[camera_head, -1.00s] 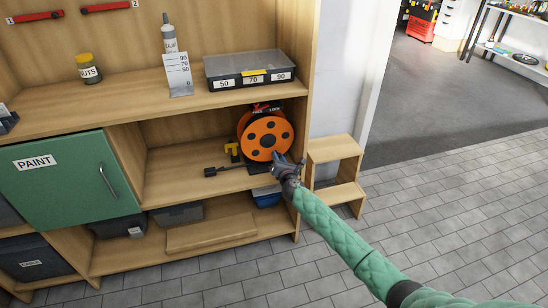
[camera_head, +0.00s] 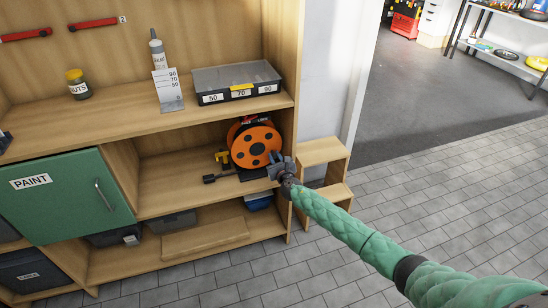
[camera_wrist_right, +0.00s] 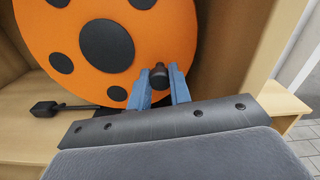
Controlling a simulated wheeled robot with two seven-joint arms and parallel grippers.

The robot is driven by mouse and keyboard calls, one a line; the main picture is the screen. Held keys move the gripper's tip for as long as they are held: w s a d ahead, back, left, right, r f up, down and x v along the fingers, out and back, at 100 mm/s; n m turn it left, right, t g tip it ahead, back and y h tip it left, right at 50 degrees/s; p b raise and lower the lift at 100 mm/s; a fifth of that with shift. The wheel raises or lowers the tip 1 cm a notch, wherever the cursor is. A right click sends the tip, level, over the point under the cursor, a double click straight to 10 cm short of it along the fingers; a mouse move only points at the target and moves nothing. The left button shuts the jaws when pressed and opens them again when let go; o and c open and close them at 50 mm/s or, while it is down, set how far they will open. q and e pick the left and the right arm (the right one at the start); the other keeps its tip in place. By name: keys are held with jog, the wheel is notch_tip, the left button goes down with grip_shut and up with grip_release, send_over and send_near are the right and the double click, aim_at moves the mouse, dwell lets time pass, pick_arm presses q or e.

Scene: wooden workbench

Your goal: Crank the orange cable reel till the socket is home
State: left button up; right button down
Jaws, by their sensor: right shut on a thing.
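The orange cable reel (camera_head: 255,146), a disc with dark round spots, stands on the middle shelf at the right; it fills much of the right wrist view (camera_wrist_right: 100,45). My right gripper (camera_head: 278,165) is at the reel's lower right rim. In the right wrist view its blue fingers (camera_wrist_right: 160,90) are shut on the dark crank knob (camera_wrist_right: 159,75). The black socket (camera_head: 209,178) lies on the shelf left of the reel, apart from it; its dark cable runs towards the reel's foot. It also shows in the wrist view (camera_wrist_right: 45,108). My left gripper is not in view.
A yellow piece (camera_head: 222,157) stands left of the reel. The cabinet's right side panel (camera_head: 284,120) is close to my right gripper. A wooden step stool (camera_head: 322,155) stands right of the cabinet. A lidded case (camera_head: 237,80) sits on the shelf above.

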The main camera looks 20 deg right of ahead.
jog(key=shift+d, duration=0.1)
dwell(0.4)
jog(key=c, duration=1.3)
grip_release()
jog(key=shift+r, duration=0.1)
jog(key=s, duration=0.7)
jog(key=shift+s+d, duration=0.25)
jog(key=shift+s, duration=0.15)
